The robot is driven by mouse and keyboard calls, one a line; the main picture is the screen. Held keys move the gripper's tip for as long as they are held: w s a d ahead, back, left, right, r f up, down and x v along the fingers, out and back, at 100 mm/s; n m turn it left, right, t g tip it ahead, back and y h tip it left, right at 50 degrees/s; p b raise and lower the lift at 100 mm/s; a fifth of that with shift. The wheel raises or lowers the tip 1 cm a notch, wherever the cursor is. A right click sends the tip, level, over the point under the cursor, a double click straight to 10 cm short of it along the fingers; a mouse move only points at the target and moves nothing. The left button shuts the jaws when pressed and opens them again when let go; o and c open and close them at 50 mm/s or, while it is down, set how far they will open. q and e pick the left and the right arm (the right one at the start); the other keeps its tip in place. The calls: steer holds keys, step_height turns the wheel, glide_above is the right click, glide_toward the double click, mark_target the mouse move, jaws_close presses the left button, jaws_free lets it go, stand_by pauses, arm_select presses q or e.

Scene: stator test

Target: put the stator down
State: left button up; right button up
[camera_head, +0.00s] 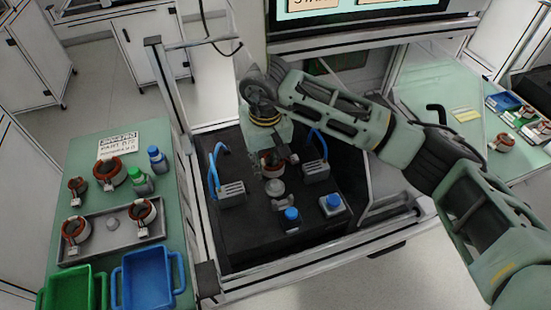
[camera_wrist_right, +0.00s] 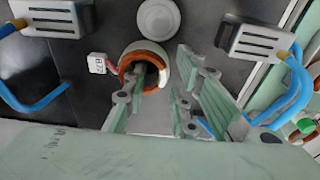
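The stator, a white ring with copper-orange windings and a white tag, stands on the black test bench in the head view (camera_head: 271,170). It also shows in the right wrist view (camera_wrist_right: 158,52). My right gripper (camera_wrist_right: 168,62) is over it with its fingers spread. The left finger in the wrist view overlaps the stator's ring; I cannot tell if it touches. The right finger is apart from the ring, with a visible gap. In the head view the right arm hides part of the gripper and stator. My left gripper is not in view.
On the bench, two grey connector blocks (camera_head: 231,193) (camera_head: 316,172) with blue hoses flank the stator, and a grey round part (camera_head: 275,187) and blue-capped items (camera_head: 291,216) stand in front. A left green table (camera_head: 88,150) holds more stators, a tray (camera_head: 95,246), bottles and bins.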

steer(key=shift+w+a+f, duration=0.1)
steer(key=shift+f, duration=0.5)
jaws_close()
steer(key=shift+r, duration=0.1)
